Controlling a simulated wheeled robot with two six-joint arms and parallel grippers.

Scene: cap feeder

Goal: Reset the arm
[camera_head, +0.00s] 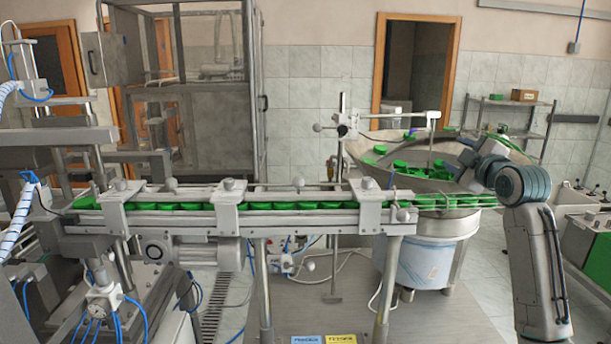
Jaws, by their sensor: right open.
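My right arm comes in from the right edge, and its wrist bends back to the left. My right gripper (462,163) is over the right part of the round metal feeder bowl (362,152), close to the green caps (400,168) lying in it. The gripper is open; I see no cap held in it. The fingertips are small here, and whether they touch the caps I cannot tell. My left gripper is not in view.
A conveyor rail (160,195) with a row of green caps runs from the left machine to the bowl. A cabinet frame (215,110) stands behind. A shelf (508,102) with a brown box (524,95) stands at the back right.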

